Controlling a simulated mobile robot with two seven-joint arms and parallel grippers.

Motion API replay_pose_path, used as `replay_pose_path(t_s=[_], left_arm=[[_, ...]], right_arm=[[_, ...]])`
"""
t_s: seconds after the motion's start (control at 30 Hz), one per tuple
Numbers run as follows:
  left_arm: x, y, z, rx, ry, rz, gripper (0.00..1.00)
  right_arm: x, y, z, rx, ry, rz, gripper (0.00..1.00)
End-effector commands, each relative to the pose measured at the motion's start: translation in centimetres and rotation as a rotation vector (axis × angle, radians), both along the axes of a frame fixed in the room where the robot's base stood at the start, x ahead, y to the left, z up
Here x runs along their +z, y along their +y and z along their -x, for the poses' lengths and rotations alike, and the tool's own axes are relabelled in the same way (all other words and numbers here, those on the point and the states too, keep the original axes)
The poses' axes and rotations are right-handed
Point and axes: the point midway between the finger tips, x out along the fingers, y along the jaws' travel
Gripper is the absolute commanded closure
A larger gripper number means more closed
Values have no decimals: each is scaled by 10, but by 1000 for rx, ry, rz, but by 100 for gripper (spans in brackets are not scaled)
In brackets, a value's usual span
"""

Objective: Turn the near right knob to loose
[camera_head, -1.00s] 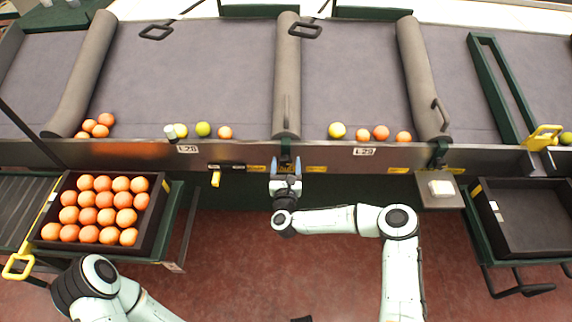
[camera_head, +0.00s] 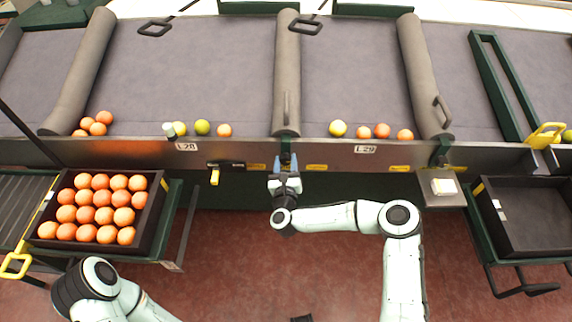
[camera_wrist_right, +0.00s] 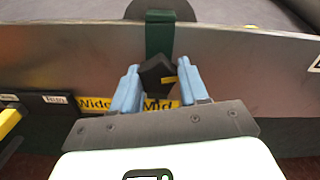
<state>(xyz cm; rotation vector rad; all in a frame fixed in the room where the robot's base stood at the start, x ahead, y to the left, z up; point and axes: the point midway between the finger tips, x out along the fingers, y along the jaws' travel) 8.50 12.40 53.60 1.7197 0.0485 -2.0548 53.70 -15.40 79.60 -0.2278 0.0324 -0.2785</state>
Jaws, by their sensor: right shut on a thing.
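A black knob (camera_wrist_right: 153,76) with a small yellow pointer mark sits at the lower end of a green strap (camera_wrist_right: 160,35) on the metal front rail. My right gripper (camera_head: 285,163) is at this knob, under the middle padded divider in the head view. In the right wrist view its blue fingers (camera_wrist_right: 160,92) stand on both sides of the knob and are shut on it. Yellow labels reading "Wide" (camera_wrist_right: 94,104) and "Mid" (camera_wrist_right: 160,104) show beside and below the knob. My left arm shows at the lower left of the head view, but its gripper does not.
A crate full of oranges (camera_head: 154,215) stands at left and an empty dark crate (camera_head: 530,228) at right. Loose fruit lies along the rail on the grey belts. Another green-strapped knob (camera_head: 440,155) and a small pad (camera_head: 443,187) are right of my gripper.

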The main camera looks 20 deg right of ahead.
Motion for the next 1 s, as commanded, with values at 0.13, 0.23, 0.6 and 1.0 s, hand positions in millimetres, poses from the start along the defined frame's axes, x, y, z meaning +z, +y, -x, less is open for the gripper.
replay_pose_path(t_s=[0.13, 0.23, 0.6, 1.0], left_arm=[[-9, 0, -2, 2, -10, -2, 57], [-13, 0, -3, 3, -17, -2, 57], [-25, 1, -10, 10, -40, -7, 57], [-39, 0, -15, 14, -62, -9, 57]], right_arm=[[0, 1, 0, 1, 33, 134, 86], [0, 1, 0, 0, 60, 225, 86], [1, 2, 0, 1, 158, 563, 86], [1, 2, -1, -2, 261, 926, 86]])
